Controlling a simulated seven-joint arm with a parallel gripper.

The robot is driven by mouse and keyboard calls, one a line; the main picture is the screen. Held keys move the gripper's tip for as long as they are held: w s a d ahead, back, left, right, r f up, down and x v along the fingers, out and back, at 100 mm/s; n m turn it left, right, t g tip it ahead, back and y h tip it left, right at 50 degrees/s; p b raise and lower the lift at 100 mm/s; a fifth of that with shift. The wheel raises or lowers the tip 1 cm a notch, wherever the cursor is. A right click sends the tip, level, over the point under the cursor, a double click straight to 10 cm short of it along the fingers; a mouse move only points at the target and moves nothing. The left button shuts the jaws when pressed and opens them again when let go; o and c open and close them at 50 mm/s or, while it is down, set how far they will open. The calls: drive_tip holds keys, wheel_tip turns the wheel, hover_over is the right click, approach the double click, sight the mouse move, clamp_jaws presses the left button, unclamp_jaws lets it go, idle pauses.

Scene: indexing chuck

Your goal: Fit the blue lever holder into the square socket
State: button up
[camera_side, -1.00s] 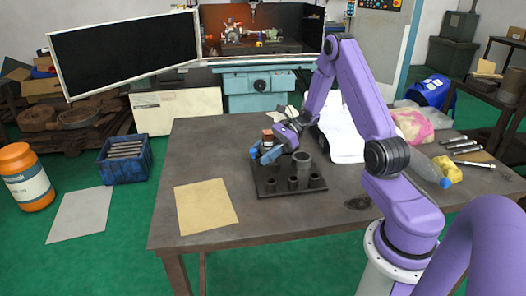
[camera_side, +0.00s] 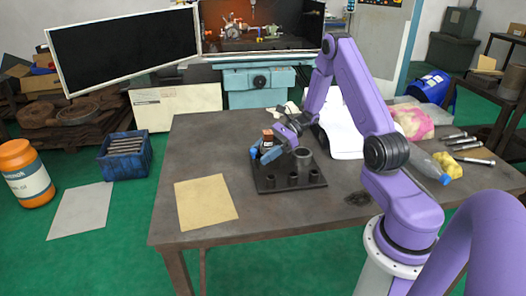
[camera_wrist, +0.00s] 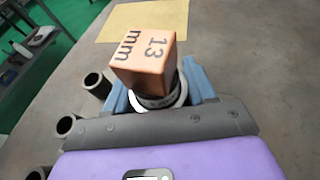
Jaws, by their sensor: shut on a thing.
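My gripper (camera_side: 265,154) is low over the far left part of a dark plate (camera_side: 283,190) on the table. Its blue fingers are shut on a copper-coloured square block (camera_side: 268,136). In the wrist view the block (camera_wrist: 143,62) carries the marking "13 mm" and has a round grey collar beneath it, between the fingers (camera_wrist: 160,94). Blue near the work shows only at my fingers; I cannot make out a separate blue lever holder. No square socket is visible, and the underside of the held part is hidden, so I cannot tell whether it touches the plate.
A wide grey tube (camera_side: 303,160) and several small dark tubes (camera_side: 293,179) stand upright on the plate, close beside my gripper. A tan sheet (camera_side: 205,204) lies to the left. The table's front is clear.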

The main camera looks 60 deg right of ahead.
drive_tip(key=o, duration=1.5)
drive_tip(key=shift+d, duration=0.1)
drive_tip(key=v, duration=1.7)
drive_tip(key=shift+d+r, duration=0.15)
drive_tip(key=shift+r, duration=0.1)
drive_tip(key=s+a+r+n+g+h, duration=0.1)
drive_tip(key=s+a+n+g+h, duration=0.2)
drive_tip(key=a+n, duration=0.4)
drive_tip(key=s+a+r+n+g+h, duration=0.1)
drive_tip(key=a+n+g+h, duration=0.25)
drive_tip(key=a+n, duration=0.35)
drive_tip(key=s+a+r+n+g+h, duration=0.1)
drive_tip(key=s+a+n+g+h, duration=0.1)
drive_tip(key=a+n+g, duration=0.5)
drive_tip(key=s+a+n+t+h, duration=0.1)
drive_tip(key=s+a+n+t, duration=0.1)
drive_tip(key=s+a+n, duration=0.2)
drive_tip(key=s+a+n+t+h, duration=0.1)
drive_tip(key=s+a+n+t, duration=0.2)
drive_tip(key=s+n, duration=0.2)
drive_tip(key=s+a+r+n+t+h, duration=0.1)
drive_tip(key=s+a+n+t, duration=0.2)
drive_tip(key=s, duration=0.4)
drive_tip(key=shift+s+a+n+h, duration=0.2)
drive_tip(key=shift+a+n+h, duration=0.15)
drive_tip(key=shift+a+n, duration=0.5)
